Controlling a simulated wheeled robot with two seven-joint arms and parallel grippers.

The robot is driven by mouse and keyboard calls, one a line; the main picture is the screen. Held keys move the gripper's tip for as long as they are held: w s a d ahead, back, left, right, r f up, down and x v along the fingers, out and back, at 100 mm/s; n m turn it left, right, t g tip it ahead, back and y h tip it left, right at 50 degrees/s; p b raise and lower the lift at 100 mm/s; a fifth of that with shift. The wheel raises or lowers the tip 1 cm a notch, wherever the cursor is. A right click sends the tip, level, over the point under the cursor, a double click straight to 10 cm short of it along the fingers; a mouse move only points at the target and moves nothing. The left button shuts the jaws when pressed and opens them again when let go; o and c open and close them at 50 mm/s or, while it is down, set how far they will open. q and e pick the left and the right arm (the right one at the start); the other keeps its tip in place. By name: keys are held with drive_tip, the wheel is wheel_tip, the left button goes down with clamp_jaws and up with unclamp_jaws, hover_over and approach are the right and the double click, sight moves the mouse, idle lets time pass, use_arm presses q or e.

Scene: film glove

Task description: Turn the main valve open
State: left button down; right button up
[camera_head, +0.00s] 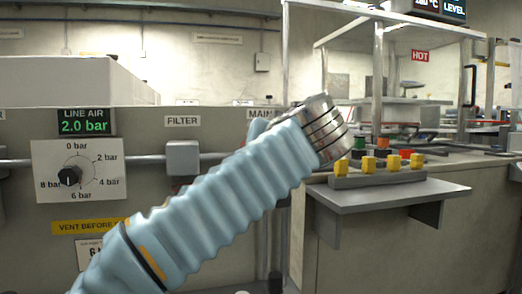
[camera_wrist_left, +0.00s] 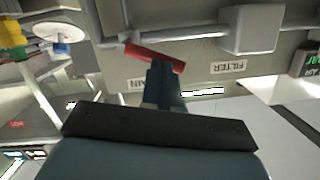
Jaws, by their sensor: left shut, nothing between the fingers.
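The main valve's red lever handle (camera_wrist_left: 152,54) shows in the left wrist view, slanted beside the grey pipe. In the head view my left arm hides the valve, and only part of the MAIN label (camera_head: 260,114) shows. My left gripper (camera_wrist_left: 160,68) is shut and empty. Its fingertips overlap the lower edge of the red handle in the wrist view; I cannot tell whether they touch it. In the head view my arm rises from the bottom left across the panel, and the fingers are mostly hidden behind it. My right gripper is in neither view.
A grey filter box (camera_head: 183,158) sits on the pipe left of the valve. A pressure dial (camera_head: 79,169) and a line air display (camera_head: 84,121) reading 2.0 bar are farther left. At right, a shelf (camera_head: 388,193) carries a block with several yellow knobs (camera_head: 367,164).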

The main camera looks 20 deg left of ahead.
use_arm(q)
drive_tip(key=shift+s+a+f+n+b, duration=0.15)
drive_tip(key=shift+a+f+n+b, duration=0.15)
drive_tip(key=shift+f+b, duration=0.25)
drive_tip(key=shift+s+a+f+b, duration=0.1)
drive_tip(key=shift+f+b, duration=0.05)
drive_tip(key=shift+b, duration=0.2)
idle(1.7)
idle(0.5)
